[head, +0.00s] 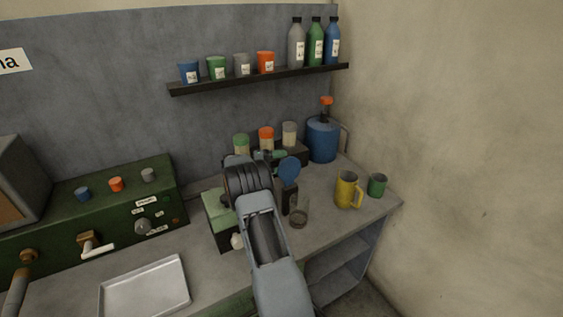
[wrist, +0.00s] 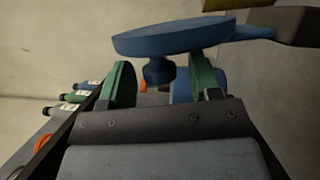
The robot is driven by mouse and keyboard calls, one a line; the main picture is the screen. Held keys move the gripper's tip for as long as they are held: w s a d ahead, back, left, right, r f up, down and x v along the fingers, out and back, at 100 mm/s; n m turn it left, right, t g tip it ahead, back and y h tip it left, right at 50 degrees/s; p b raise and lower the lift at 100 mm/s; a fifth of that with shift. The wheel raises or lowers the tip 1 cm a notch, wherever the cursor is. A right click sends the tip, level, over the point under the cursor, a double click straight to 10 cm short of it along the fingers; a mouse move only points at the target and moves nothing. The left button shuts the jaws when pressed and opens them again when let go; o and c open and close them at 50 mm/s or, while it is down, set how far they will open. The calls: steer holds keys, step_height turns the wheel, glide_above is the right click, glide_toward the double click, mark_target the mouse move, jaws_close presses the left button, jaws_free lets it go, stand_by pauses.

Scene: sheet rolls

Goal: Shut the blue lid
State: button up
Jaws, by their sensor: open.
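The blue lid (head: 289,170) is a round disc standing raised, nearly upright, above a dark narrow block (head: 289,197) on the bench. In the wrist view the lid (wrist: 175,38) spans the top, with a round blue knob (wrist: 159,72) on its near face. My gripper (head: 277,155) is just behind and left of the lid in the head view. In the wrist view its green fingers (wrist: 163,84) are open, with the knob in the gap between them. I cannot tell whether either finger touches the knob. My arm hides part of the area below.
A blue jug (head: 322,140) and several jars (head: 266,139) stand behind. A green-topped box (head: 221,219) is left of my arm. A metal tray (head: 146,289) lies front left.

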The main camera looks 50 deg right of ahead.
steer(key=shift+c, duration=0.2)
jaws_close()
stand_by(0.5)
